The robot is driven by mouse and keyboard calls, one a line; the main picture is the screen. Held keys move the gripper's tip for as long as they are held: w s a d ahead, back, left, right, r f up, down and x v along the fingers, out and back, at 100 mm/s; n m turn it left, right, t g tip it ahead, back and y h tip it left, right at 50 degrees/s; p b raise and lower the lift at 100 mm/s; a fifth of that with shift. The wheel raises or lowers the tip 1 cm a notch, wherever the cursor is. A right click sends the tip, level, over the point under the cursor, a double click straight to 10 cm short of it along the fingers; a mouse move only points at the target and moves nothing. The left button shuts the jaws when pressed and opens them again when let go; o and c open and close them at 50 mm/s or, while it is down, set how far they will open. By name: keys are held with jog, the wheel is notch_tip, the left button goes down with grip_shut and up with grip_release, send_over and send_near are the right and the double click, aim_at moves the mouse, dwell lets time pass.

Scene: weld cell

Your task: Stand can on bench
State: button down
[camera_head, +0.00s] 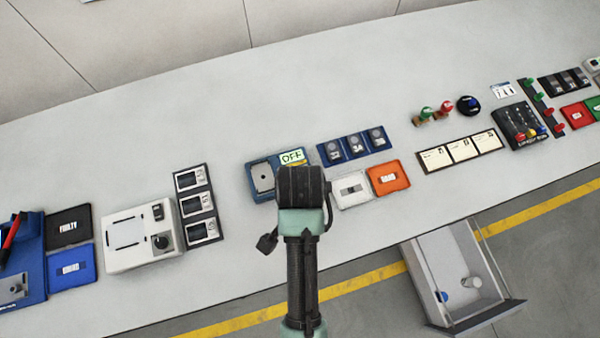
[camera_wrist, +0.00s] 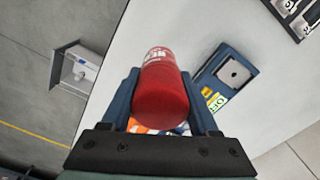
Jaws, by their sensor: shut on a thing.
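A red can (camera_wrist: 160,95) with white lettering sits between the two blue fingers of my gripper (camera_wrist: 161,76) in the wrist view. The fingers touch it on both sides, and one rounded end faces the camera. My gripper is shut on it. In the head view my arm reaches over the pale grey bench (camera_head: 230,115), and its dark wrist hides the fingers and the can. The bench also shows behind the can in the wrist view (camera_wrist: 215,30). I cannot tell how high the can is above it.
Near my wrist lie a blue tray with an OFF label (camera_head: 262,178), a white tray (camera_head: 351,190) and an orange tray (camera_head: 388,178). A white box (camera_head: 140,240) stands left. An open drawer (camera_head: 430,272) juts out front right. The bench's back strip is clear.

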jog(key=f, duration=0.5)
jog(key=shift+s+p, duration=0.3)
jog(key=shift+s, duration=0.05)
jog(key=shift+w+f, duration=0.1)
jog(key=shift+f, duration=2.15)
jog(key=shift+f, duration=0.1)
jog(key=shift+f, duration=0.15)
jog(key=shift+c, duration=0.7)
grip_release()
